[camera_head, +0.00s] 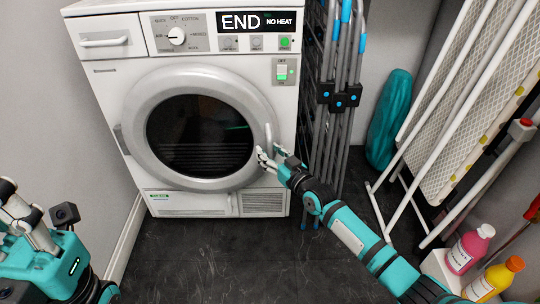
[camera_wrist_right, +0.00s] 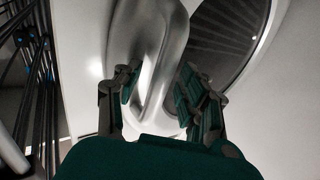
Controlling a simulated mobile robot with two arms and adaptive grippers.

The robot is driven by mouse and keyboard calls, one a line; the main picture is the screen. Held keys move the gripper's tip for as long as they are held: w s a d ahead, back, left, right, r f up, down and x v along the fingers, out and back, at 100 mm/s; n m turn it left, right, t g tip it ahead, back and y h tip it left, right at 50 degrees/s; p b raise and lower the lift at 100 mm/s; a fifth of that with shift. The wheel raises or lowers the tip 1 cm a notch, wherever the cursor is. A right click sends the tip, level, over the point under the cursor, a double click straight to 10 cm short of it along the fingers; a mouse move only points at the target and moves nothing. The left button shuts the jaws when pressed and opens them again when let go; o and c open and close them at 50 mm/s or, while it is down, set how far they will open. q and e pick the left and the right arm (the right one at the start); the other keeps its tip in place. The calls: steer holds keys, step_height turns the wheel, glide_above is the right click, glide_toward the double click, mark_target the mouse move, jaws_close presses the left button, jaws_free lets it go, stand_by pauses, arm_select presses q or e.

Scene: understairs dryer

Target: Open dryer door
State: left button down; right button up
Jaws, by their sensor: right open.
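The white dryer (camera_head: 105,85) stands against the back wall. Its round door (camera_head: 150,90) has a silver ring and dark glass and looks shut. The door handle (camera_head: 268,135) is at the ring's right edge. My right gripper (camera_head: 268,156) is open at the lower end of this handle. In the right wrist view the open fingers (camera_wrist_right: 158,95) stand on either side of the handle (camera_wrist_right: 160,70), apart from each other; I cannot tell whether they touch it. My left gripper, at the lower left of the head view, does not show its fingertips clearly.
Folded grey racks (camera_head: 345,130) stand close to the dryer's right side. An ironing board (camera_head: 465,120), a pink bottle (camera_head: 468,250) and a yellow bottle (camera_head: 492,280) are at the right. A wall (camera_head: 60,110) is close on the left. The dark floor (camera_head: 200,260) before the dryer is clear.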

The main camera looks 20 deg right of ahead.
jaws_close()
stand_by(0.8)
